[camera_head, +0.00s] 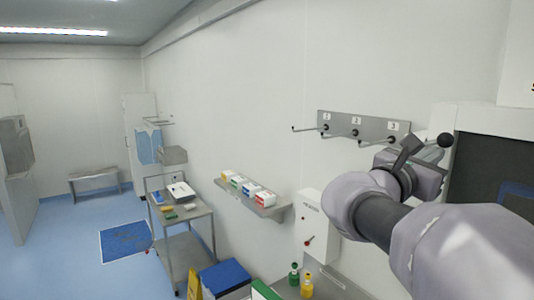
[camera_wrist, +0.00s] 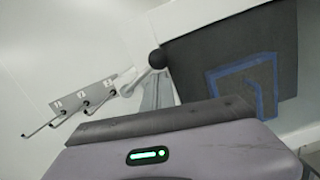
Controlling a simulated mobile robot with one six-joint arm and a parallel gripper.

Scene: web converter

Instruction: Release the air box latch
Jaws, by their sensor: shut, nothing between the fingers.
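The air box (camera_head: 495,165) is a dark-fronted box in a pale frame at the right of the head view. In the wrist view its dark face (camera_wrist: 205,65) carries a blue angular outline. A latch lever with a black ball knob (camera_wrist: 157,58) stands at the box's left edge; the knob (camera_head: 445,139) also shows in the head view. My gripper (camera_head: 428,178) is close in front of the knob, shut and empty. In the wrist view its body, with a green light, fills the bottom. Whether the fingers touch the lever I cannot tell; their tips are largely hidden.
A grey plate with several numbered hooks (camera_head: 363,131) sticks out from the wall left of the box. Below are a wall shelf with small boxes (camera_head: 250,196), a white wall unit (camera_head: 312,225) and bottles (camera_head: 306,286). A trolley (camera_head: 185,215) stands left; floor beyond is open.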

